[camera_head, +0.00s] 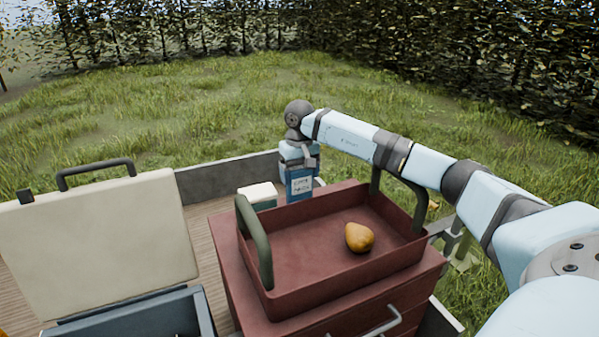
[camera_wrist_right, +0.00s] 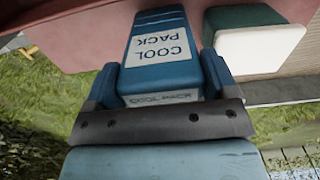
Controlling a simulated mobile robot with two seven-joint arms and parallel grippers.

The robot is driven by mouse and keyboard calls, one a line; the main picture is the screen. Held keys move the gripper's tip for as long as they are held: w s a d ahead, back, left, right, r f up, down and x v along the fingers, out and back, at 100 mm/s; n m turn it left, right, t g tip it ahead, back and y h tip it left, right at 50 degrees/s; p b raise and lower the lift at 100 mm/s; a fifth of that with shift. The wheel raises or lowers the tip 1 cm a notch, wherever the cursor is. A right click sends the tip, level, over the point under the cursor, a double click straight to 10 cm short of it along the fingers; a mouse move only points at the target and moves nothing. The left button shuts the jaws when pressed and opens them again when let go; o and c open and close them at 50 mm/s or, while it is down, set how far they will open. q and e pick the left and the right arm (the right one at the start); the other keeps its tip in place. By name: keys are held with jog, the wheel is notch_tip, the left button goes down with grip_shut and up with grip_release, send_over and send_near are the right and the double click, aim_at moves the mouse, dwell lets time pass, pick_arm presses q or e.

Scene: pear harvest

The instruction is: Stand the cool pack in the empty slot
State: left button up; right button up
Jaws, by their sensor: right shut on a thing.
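The blue cool pack (camera_head: 301,186), with a pale "COOL PACK" label, is at the back of the wooden deck, behind the red tray. My right gripper (camera_head: 299,158) is above it, pointing down. In the right wrist view, its two fingers (camera_wrist_right: 160,80) are shut on the cool pack (camera_wrist_right: 159,22), one on each side. The pack looks roughly upright; its lower end is hidden behind the tray, so I cannot tell whether it touches the deck. A dark blue box (camera_head: 205,310) with its cream lid (camera_head: 100,240) raised is at the lower left. No empty slot is clearly visible. My left gripper is out of view.
A dark green box with a white top (camera_head: 258,192) stands just left of the pack. A red tray (camera_head: 340,285) with raised handles holds a yellow pear (camera_head: 359,238) and sits on a red drawer cabinet (camera_head: 235,300). A low grey wall (camera_head: 225,176) edges the deck.

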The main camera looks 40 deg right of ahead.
jog(key=o, duration=1.3)
jog(key=shift+f, duration=0.1)
